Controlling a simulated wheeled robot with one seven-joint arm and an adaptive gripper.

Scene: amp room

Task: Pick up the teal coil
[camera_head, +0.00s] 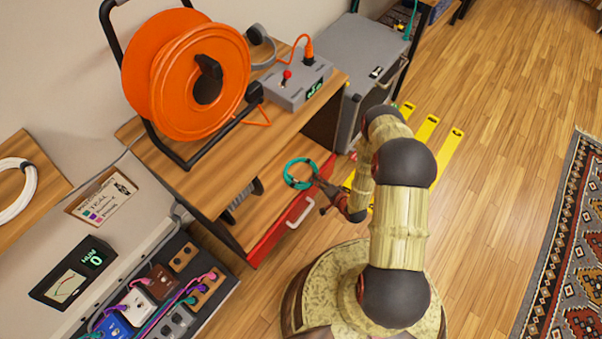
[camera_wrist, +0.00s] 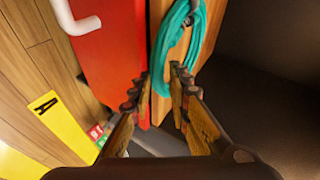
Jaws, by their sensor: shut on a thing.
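The teal coil (camera_head: 300,173) is a round loop of cable at the wooden cabinet's red-fronted drawer (camera_head: 277,235). My gripper (camera_head: 322,183) is at the coil's right side in the head view. In the wrist view the teal coil (camera_wrist: 180,35) hangs down at the top centre, and its lower end is between the fingertips of my gripper (camera_wrist: 162,75). The fingers are shut on that end with a narrow gap. Whether the coil still touches the drawer cannot be told.
An orange cable reel (camera_head: 185,75) and a grey switch box (camera_head: 297,82) stand on the cabinet top. A white drawer handle (camera_head: 300,212) is close to my gripper. A grey case (camera_head: 352,60) stands behind.

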